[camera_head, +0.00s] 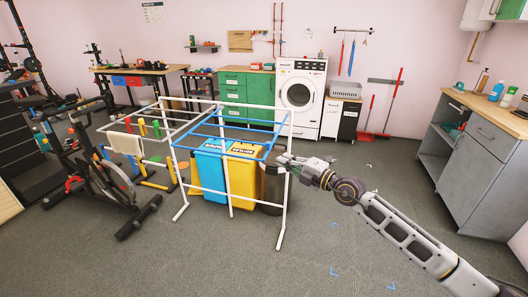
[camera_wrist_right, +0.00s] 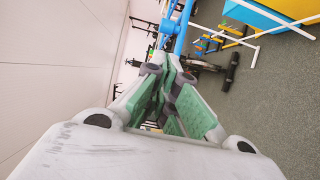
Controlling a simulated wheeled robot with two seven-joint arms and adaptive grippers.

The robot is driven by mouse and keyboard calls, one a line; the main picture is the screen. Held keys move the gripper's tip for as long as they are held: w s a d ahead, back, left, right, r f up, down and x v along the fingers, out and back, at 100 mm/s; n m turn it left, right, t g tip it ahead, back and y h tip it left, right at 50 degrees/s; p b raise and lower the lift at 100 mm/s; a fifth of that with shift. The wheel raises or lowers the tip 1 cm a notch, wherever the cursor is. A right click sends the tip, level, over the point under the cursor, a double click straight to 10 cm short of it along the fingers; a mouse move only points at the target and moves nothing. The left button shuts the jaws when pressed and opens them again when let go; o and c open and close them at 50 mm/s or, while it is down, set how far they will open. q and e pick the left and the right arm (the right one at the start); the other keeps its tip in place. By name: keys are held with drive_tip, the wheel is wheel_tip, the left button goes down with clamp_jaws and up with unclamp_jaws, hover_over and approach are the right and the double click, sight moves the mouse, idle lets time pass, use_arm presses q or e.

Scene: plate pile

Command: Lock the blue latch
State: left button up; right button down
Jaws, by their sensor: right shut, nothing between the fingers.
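A rack with a white pipe frame (camera_head: 228,185) and blue upper bars (camera_head: 215,135) stands in the middle of the head view. No separate blue latch can be made out on it for sure. My right gripper (camera_head: 284,160) is at the rack's right side, by the right end of the blue bars. In the right wrist view its fingers (camera_wrist_right: 174,70) are shut and empty. A blue bar or part (camera_wrist_right: 183,28) lies just beyond the fingertips; whether they touch it I cannot tell. My left gripper is not in view.
Blue (camera_head: 210,170) and yellow (camera_head: 241,178) bins and a dark bin (camera_head: 272,187) stand under and beside the rack. An exercise bike (camera_head: 95,175) is at left. A grey counter (camera_head: 470,150) is at right. The floor in front is clear.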

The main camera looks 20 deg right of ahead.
sight(268, 146)
drive_tip(key=shift+w, duration=0.1)
drive_tip(key=shift+b+x, duration=0.35)
drive_tip(key=shift+x, duration=3.7)
drive_tip(key=shift+w+a, duration=0.4)
drive_tip(key=shift+w, duration=0.15)
drive_tip(key=shift+w+a, duration=0.15)
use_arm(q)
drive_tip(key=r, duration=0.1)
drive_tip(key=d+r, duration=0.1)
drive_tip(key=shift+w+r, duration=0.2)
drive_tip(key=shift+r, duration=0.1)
use_arm(e)
drive_tip(key=shift+w, duration=0.1)
